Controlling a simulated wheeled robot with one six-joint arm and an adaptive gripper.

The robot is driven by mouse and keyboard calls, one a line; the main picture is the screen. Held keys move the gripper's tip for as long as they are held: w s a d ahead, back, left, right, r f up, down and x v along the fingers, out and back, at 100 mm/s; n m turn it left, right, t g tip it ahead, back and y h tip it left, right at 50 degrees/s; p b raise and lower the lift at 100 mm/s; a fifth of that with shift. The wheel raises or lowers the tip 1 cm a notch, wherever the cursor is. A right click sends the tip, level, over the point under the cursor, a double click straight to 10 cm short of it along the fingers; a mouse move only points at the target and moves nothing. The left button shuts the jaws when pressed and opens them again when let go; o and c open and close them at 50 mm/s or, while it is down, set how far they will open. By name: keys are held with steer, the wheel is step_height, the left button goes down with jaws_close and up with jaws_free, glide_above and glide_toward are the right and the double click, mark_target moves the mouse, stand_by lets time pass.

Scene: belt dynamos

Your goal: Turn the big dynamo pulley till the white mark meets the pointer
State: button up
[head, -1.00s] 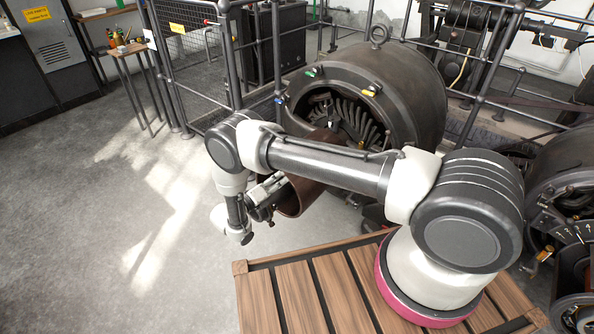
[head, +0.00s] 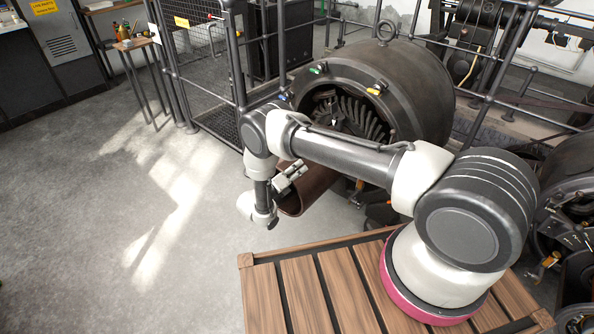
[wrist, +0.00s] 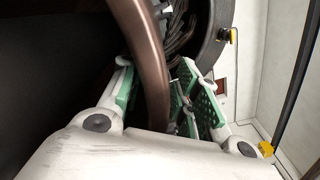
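The big dynamo pulley (head: 314,190) is a brown, hollow drum in front of the dynamo (head: 425,85). My gripper (head: 288,180) is at the pulley's near left rim, partly hidden by my own wrist in the head view. In the wrist view, the brown rim (wrist: 150,60) runs between the green-padded fingers of my gripper (wrist: 157,75). The fingers stand apart on either side of the rim, with a gap showing at the left one. I cannot make out the white mark or the pointer in either view.
A railing and mesh cage (head: 195,60) stand behind left of the dynamo. A slatted wooden platform (head: 305,290) lies under my arm. Another machine (head: 565,205) is at the right. The floor (head: 120,230) to the left is clear.

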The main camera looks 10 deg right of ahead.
jaws_close()
steer(key=shift+w+a+r, duration=0.15)
steer(key=shift+w+r, duration=0.1)
steer(key=shift+w, duration=0.05)
